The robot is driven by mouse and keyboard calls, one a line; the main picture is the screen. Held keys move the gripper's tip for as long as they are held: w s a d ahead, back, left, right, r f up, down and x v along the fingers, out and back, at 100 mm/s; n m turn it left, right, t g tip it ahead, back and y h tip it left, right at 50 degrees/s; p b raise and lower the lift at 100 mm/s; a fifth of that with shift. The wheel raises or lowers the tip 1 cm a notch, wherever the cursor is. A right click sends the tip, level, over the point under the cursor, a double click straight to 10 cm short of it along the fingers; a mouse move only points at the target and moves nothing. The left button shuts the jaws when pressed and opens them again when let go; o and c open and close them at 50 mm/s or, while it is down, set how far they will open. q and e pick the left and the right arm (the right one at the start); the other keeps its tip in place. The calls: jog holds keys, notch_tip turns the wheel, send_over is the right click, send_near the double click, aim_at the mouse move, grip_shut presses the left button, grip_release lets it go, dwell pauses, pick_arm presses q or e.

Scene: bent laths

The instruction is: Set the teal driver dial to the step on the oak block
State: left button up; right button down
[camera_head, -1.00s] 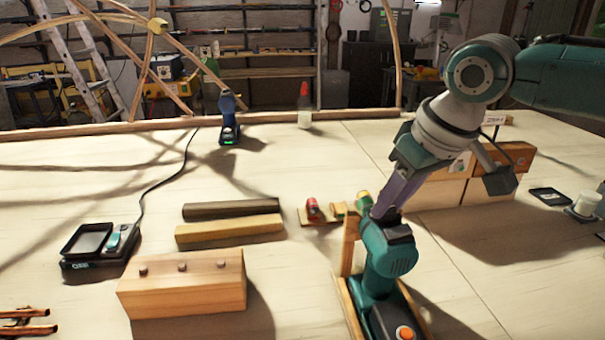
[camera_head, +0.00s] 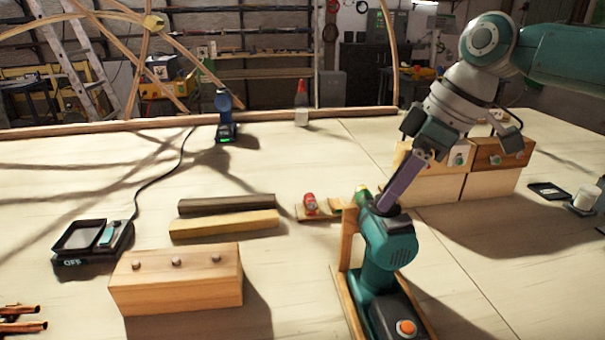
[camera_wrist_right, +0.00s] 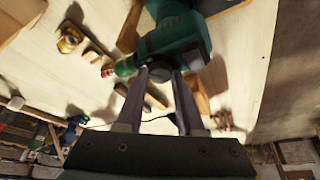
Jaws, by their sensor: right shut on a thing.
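The teal driver (camera_head: 388,245) sits in a wooden cradle (camera_head: 346,300), with an orange button on its base. In the right wrist view the fingertips (camera_wrist_right: 162,75) lie on both sides of the dark dial (camera_wrist_right: 160,66). The dial's marks cannot be read. A pale wooden block (camera_head: 175,280) with several screw heads stands front left; I cannot tell if it is the oak one. My left gripper is out of view.
Stacked wooden blocks (camera_head: 435,188) with round fittings stand behind my right gripper. Two wooden bars (camera_head: 224,224) and a small board with a red piece (camera_head: 310,204) lie left of the driver. A scale-like device reading OFF (camera_head: 72,262) is far left. The right front table is clear.

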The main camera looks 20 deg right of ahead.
jog(key=shift+n, duration=0.5)
jog(key=c, duration=0.5)
grip_release()
jog(key=b+v, duration=0.1)
jog(key=v, duration=0.9)
jog(key=shift+w, duration=0.15)
